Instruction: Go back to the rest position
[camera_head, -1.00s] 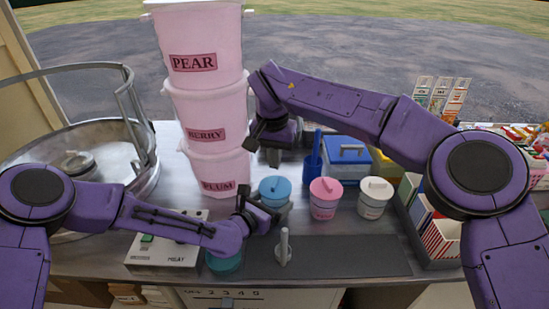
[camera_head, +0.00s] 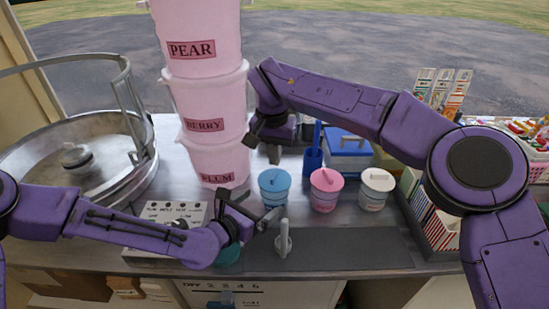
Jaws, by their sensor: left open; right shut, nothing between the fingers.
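My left gripper (camera_head: 266,218) is open and empty, low over the front of the counter, just left of a grey upright handle (camera_head: 284,240). My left arm crosses in front of a control box and a teal tub (camera_head: 229,253), which it partly hides. My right gripper (camera_head: 273,152) is shut and empty, raised just right of the stacked pink buckets, near the one labelled BERRY (camera_head: 216,107). Whether it touches the bucket I cannot tell.
Blue (camera_head: 274,190), pink (camera_head: 326,190) and white (camera_head: 376,190) lidded tubs stand in a row mid-counter. A large metal pan (camera_head: 110,160) is at left. A blue box (camera_head: 346,150) stands behind the tubs. The dark mat (camera_head: 350,250) at front right is clear.

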